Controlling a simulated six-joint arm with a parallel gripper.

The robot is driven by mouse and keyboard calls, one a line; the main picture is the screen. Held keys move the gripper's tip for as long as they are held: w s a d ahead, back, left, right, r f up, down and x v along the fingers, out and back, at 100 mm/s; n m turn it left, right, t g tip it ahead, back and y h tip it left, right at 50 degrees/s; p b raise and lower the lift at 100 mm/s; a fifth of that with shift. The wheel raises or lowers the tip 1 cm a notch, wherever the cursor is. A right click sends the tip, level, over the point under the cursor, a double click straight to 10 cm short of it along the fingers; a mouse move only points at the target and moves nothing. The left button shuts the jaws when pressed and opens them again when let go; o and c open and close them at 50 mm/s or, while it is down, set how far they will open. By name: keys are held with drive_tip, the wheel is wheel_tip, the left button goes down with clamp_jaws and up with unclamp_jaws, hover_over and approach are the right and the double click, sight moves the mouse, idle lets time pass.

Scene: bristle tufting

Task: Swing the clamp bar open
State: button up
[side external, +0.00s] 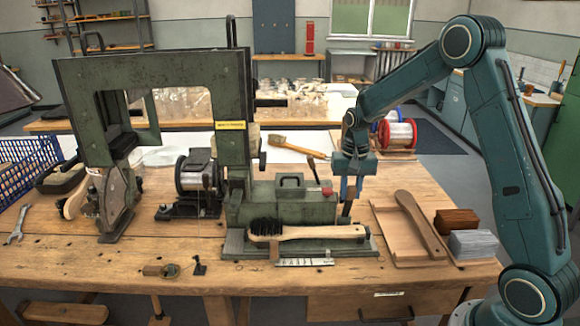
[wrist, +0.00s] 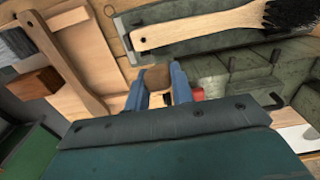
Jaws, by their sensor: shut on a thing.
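My gripper (side external: 350,188) is low over the right end of the green machine base (side external: 290,205), its blue fingers pointing down. In the wrist view the fingers (wrist: 158,85) are closed around a round brown knob (wrist: 156,76). A dark upright rod (side external: 346,209) shows below the fingers in the side view; it appears to be the clamp bar's handle. The rest of the clamp bar cannot be clearly made out. A wooden brush (side external: 322,232) with black bristles lies along the front of the base, and it also shows in the wrist view (wrist: 190,33).
A wooden tray (side external: 387,232) holding a wooden brush blank (side external: 420,225) lies right of the gripper. A tall green frame (side external: 232,100) stands left. A red knob (side external: 327,191) is close by.

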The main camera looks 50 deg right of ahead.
drive_tip(key=shift+w+d+r, duration=0.2)
drive_tip(key=shift+w+d, duration=0.3)
drive_tip(key=shift+w+d, duration=0.35)
idle(0.3)
drive_tip(key=shift+w+d+r, duration=0.1)
drive_tip(key=shift+w+d, duration=0.3)
drive_tip(key=shift+d, duration=0.05)
drive_tip(key=o, duration=0.7)
drive_tip(key=shift+o, duration=0.2)
drive_tip(key=shift+r, duration=0.1)
